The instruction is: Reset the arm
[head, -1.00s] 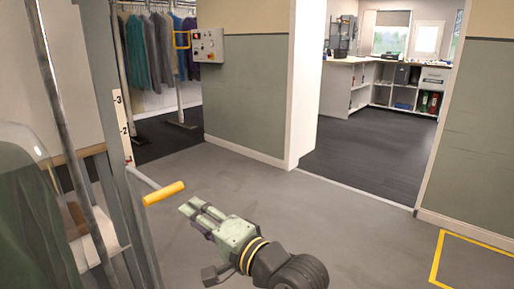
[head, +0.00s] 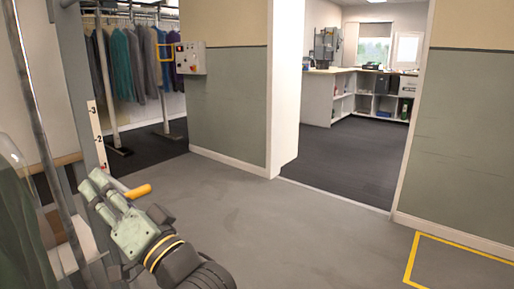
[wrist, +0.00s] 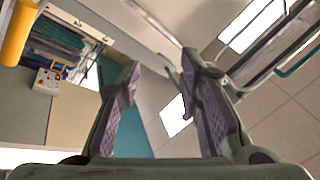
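My gripper (head: 92,188) is at the lower left of the head view, pale green, with its fingers pointing up and left. In the wrist view my gripper (wrist: 162,100) has its two purple-padded fingers well apart, with nothing held between them. A yellow handle (head: 138,191) on a bar lies just right of the fingers in the head view, partly hidden by my gripper. The handle (wrist: 17,32) also shows at the top left corner of the wrist view, outside the fingers. Whether my gripper touches it I cannot tell.
A grey post with a number scale (head: 97,135) and a dark green garment (head: 15,225) stand close at the left. Clothes (head: 125,65) hang behind. A control box (head: 191,58) is on the wall. The grey floor (head: 300,235) is clear, with a yellow outline (head: 410,262) at right.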

